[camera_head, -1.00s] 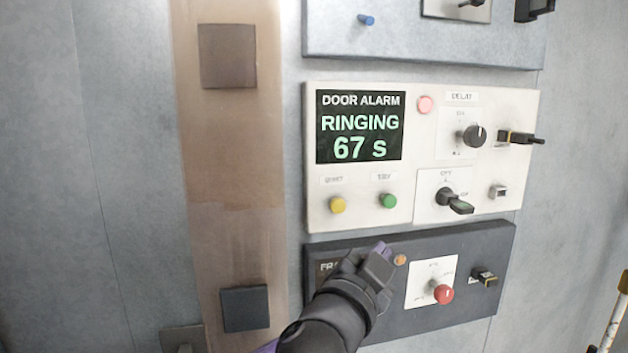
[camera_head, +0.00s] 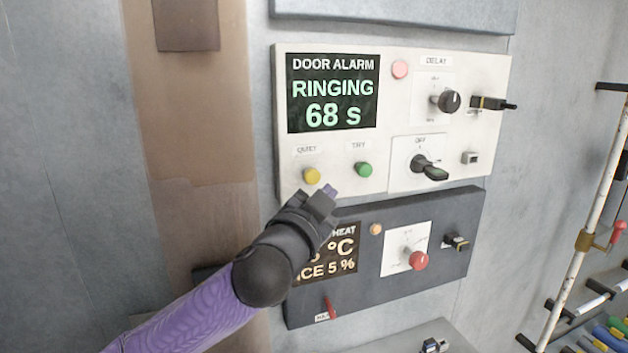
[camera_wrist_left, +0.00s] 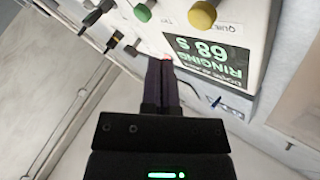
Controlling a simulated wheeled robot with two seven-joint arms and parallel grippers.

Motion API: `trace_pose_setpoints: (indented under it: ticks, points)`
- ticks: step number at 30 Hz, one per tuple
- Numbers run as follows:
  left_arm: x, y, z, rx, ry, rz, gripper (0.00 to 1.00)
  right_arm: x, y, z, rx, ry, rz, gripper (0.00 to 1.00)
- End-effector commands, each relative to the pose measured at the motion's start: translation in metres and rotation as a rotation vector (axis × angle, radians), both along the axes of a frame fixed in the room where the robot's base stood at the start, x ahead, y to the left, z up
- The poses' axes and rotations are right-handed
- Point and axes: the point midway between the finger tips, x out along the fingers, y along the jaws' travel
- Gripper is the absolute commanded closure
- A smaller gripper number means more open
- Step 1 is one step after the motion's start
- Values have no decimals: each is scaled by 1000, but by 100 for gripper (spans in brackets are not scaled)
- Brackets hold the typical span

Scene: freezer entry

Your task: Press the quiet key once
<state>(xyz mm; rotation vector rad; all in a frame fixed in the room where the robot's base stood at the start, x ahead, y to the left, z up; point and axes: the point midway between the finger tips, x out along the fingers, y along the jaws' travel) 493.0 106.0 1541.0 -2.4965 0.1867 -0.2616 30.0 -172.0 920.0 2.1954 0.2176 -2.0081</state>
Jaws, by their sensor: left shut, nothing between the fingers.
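The white door alarm panel (camera_head: 390,60) has a dark screen (camera_head: 333,93) reading "DOOR ALARM RINGING 68 s". The yellow quiet key (camera_head: 311,176) sits below the screen under a "QUIET" label, left of the green try key (camera_head: 364,169). Both keys also show in the left wrist view, yellow (camera_wrist_left: 201,15) and green (camera_wrist_left: 142,12), with the panel upside down. My left gripper (camera_head: 328,192) is shut and empty, just below and right of the yellow key in the head view, apart from it in the wrist view (camera_wrist_left: 159,65). My right gripper is not in view.
Below is a dark heater panel (camera_head: 465,215), partly hidden by my left arm, with a red knob (camera_head: 418,261). A delay knob (camera_head: 449,101) and a black-handled switch (camera_head: 432,172) stick out on the alarm panel. A rack with a white pole (camera_head: 597,185) stands at right.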

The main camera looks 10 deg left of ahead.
Motion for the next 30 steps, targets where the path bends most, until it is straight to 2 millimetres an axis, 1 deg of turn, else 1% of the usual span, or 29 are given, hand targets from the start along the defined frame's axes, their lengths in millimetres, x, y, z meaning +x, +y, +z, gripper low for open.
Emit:
trace_pose_setpoints:
  ticks: [3, 9, 30]
  points:
    - [13, 9, 1, 1, 0, 3, 100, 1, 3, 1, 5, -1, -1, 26]
    - [24, 17, 1, 0, -1, 1, 100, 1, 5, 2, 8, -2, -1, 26]
    - [26, 18, 0, 0, -1, 1, 100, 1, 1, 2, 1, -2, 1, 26]
